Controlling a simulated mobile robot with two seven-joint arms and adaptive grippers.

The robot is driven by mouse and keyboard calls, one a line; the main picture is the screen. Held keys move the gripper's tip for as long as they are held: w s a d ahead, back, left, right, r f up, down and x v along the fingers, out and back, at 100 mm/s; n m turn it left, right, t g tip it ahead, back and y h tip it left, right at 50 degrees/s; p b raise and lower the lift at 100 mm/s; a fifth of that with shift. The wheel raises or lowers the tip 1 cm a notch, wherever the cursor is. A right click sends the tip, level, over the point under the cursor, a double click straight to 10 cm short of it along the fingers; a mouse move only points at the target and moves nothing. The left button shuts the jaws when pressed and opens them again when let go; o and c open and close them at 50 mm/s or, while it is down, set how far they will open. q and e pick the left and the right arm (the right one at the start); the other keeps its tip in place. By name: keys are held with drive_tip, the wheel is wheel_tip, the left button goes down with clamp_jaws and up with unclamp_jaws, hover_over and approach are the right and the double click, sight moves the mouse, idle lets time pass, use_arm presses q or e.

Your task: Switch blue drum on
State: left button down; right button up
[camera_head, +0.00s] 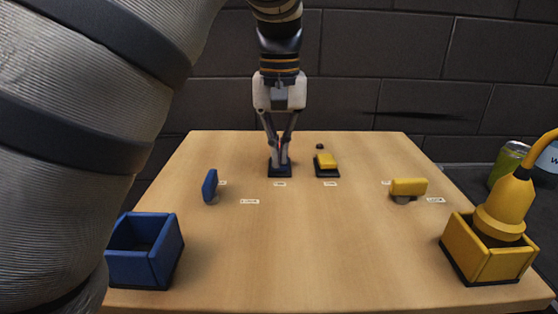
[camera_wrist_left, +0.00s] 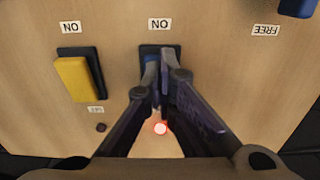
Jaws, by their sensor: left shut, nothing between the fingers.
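My left gripper (camera_head: 280,158) is shut and points down at the blue switch. The blue switch (camera_wrist_left: 149,72) sits on a dark plate (camera_head: 272,172) at the table's far middle. The fingers (camera_wrist_left: 160,82) cover most of it, so its tilt is hidden. I cannot tell whether the tips touch it. An ON label (camera_wrist_left: 160,24) lies at its near side. A small red light (camera_wrist_left: 160,128) glows on its far side. A blue open box (camera_head: 172,256) stands at the front left; I see no separate blue drum. My right gripper is not in view.
A yellow switch (camera_head: 326,160) stands right of the blue one, with an unlit dark lamp (camera_head: 319,146) behind it. A blue handle (camera_head: 210,186) and a yellow handle (camera_head: 408,187) stand at the sides. A yellow box (camera_head: 473,264) holds a yellow bell-shaped thing (camera_head: 506,207). The middle is clear.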

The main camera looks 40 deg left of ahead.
use_arm(q)
drive_tip(key=shift+r, duration=3.35)
